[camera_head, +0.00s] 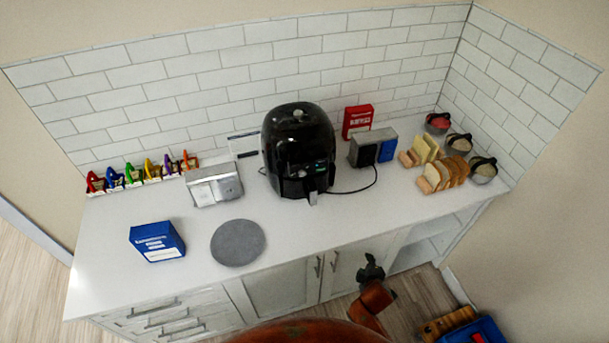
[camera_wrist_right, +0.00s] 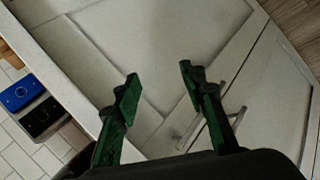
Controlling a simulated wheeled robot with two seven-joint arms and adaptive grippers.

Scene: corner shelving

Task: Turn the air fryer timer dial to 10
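The black air fryer (camera_head: 285,140) stands upright on the white counter, against the tiled wall. A small greyish round knob (camera_head: 298,115) shows on its top. Its front has a small panel and a handle below; dial markings are too small to read. My right gripper (camera_head: 371,268) is low in front of the cabinet doors, below the counter's front edge and well away from the fryer. The right wrist view shows its two green-edged fingers (camera_wrist_right: 160,88) apart, with nothing between them and cabinet doors behind. My left gripper is in neither view.
A grey round mat (camera_head: 238,243) and a blue box (camera_head: 157,242) lie on the counter's left half. A silver appliance (camera_head: 214,184) stands left of the fryer. Right of it are a red box (camera_head: 357,121), a black-and-blue-fronted appliance (camera_head: 372,148), bread (camera_head: 446,174) and a cable.

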